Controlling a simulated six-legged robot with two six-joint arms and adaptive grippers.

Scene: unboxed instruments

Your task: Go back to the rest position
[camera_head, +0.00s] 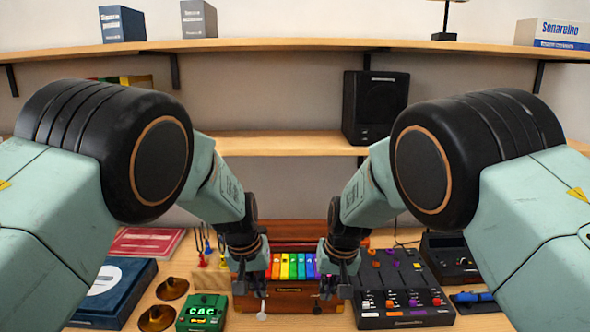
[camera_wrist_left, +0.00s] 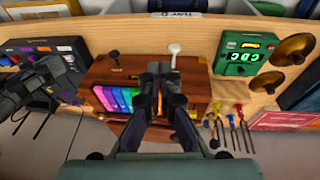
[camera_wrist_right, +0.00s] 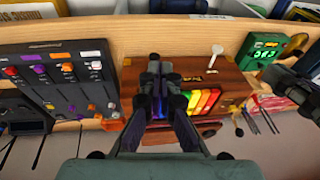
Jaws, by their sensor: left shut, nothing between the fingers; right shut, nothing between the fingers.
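My left gripper (camera_head: 249,281) is shut and empty, at the left side of the wooden box with rainbow keys (camera_head: 290,266). In the left wrist view its fingers (camera_wrist_left: 167,75) lie over the box and hide part of its keys. My right gripper (camera_head: 338,283) is shut and empty, at the right side of the same box. In the right wrist view its fingers (camera_wrist_right: 160,75) cover the other part of the keys. Whether either gripper touches the box, I cannot tell.
A mixer (camera_head: 398,300) stands to the right. A green device (camera_head: 203,314), brass cymbals (camera_head: 172,289), tuning forks (camera_head: 203,246) and a blue box (camera_head: 118,291) stand to the left. A shelf (camera_head: 300,145) with a black speaker (camera_head: 374,105) is behind.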

